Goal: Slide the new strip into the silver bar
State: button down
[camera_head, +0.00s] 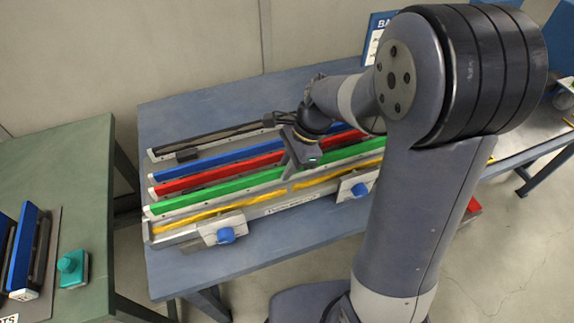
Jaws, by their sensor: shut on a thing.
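A silver bar (283,201) lies along the front of the blue-grey table. A wavy yellow strip (215,212) shows along its top, on both sides of my gripper. My gripper (289,180) points down over the middle of the bar. It is shut, apparently on the yellow strip, though the fingertips are small and the grip is partly hidden. A straight green strip (215,190) lies in a rail just behind the bar. Red (215,177), blue (220,162) and black (215,137) strips lie in parallel rails behind it. Which one is the new strip I cannot tell.
Two grey clamps with blue knobs (226,235) (360,190) stand at the bar's front. My arm hides the bar's right end. The table's front left is clear.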

jog(key=shift+f+b, duration=0.5)
jog(key=shift+f, duration=0.35)
jog(key=shift+f+b, duration=0.45)
jog(key=shift+f, duration=0.3)
jog(key=c, duration=1.4)
grip_release()
jog(key=shift+r, duration=0.1)
jog(key=shift+d, duration=0.1)
jog(key=shift+w+r, duration=0.2)
jog(key=shift+r, duration=0.15)
jog(key=v, duration=1)
jog(key=shift+s+d, duration=0.2)
jog(key=shift+s, duration=0.1)
jog(key=shift+f, duration=0.1)
